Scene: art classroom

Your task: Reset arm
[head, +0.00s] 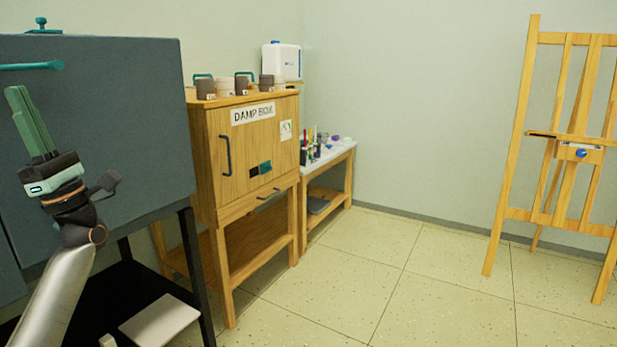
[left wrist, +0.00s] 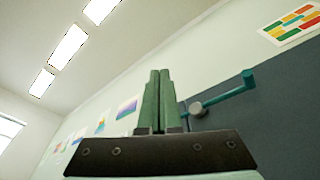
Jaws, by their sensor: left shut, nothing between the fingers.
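My left gripper (head: 31,118) is raised at the left of the head view, in front of the dark blue-grey cabinet (head: 120,120). Its green fingers point up and lie together, with nothing between them. In the left wrist view the fingers (left wrist: 159,80) also stand side by side, shut and empty. Behind them a teal handle (left wrist: 225,97) sticks out from the dark panel. In the head view a teal handle (head: 30,66) shows just above the fingertips; I cannot tell whether they touch. My right gripper is not in view.
A wooden damp box cabinet (head: 248,150) stands right of the blue-grey cabinet, with several pots on top. A small white-topped table (head: 330,157) with art supplies is beside it. A wooden easel (head: 510,150) stands at the right. The tiled floor (head: 400,270) between is clear.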

